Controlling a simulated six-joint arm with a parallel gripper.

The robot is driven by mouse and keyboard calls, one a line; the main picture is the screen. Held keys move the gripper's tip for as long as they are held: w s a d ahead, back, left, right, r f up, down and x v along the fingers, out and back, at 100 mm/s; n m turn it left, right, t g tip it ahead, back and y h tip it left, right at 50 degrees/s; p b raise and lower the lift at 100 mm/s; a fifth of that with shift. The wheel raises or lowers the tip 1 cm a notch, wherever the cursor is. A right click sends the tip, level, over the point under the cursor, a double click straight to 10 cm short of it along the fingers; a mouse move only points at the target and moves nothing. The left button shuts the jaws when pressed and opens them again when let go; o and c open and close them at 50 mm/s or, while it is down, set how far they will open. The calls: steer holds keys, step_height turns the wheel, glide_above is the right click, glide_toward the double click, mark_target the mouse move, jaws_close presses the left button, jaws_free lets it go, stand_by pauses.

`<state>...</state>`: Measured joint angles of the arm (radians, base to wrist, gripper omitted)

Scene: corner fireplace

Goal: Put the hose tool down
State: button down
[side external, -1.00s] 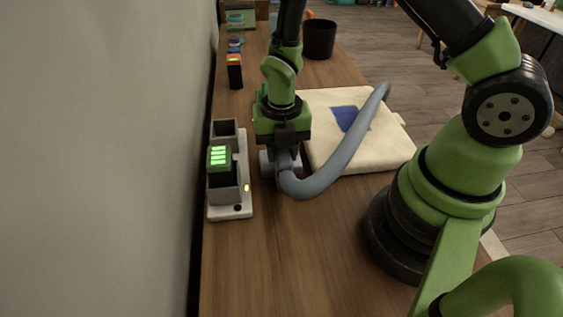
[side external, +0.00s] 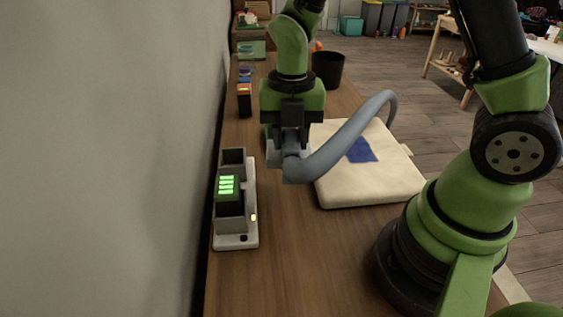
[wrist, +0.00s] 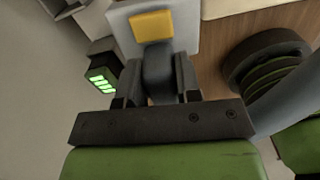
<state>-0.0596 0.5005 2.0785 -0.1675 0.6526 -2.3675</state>
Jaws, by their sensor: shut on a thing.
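The hose tool is a light grey head (side external: 274,152) with a thick blue-grey hose (side external: 338,148) that arches right over the cushion. My gripper (side external: 290,140) is shut on the tool head, which appears to be off the table, beyond the charger. In the wrist view, both fingers of my gripper (wrist: 158,85) flank the dark grey grip. Beyond them is the tool's pale plate with a yellow pad (wrist: 152,26). The hose leaves at the right of the wrist view (wrist: 288,100). The head's underside is hidden.
A charger (side external: 236,225) with a green-lit battery (side external: 227,188) stands by the wall. A cream cushion (side external: 375,185) with a blue patch lies right of my gripper. A black bin (side external: 328,70) and an orange-topped block (side external: 244,100) stand behind. The front of the wooden table (side external: 285,260) is bare.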

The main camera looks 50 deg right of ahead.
steer(key=m, duration=0.3)
steer(key=r+m, duration=0.1)
steer(key=m, duration=0.2)
steer(key=shift+d+r, duration=0.1)
steer(key=shift+d, duration=0.1)
steer(key=m, duration=0.5)
steer(key=shift+d+r, duration=0.15)
steer(key=shift+r, duration=0.25)
steer(key=m, duration=0.3)
steer(key=shift+d+r, duration=0.1)
steer(key=shift+r, duration=0.1)
steer(key=m, duration=0.4)
steer(key=shift+d+r+m, duration=0.15)
steer(key=shift+r+m, duration=0.2)
steer(key=shift+m, duration=0.05)
steer(key=m, duration=0.4)
steer(key=r+m, duration=0.1)
steer(key=m, duration=0.2)
steer(key=shift+d, duration=0.2)
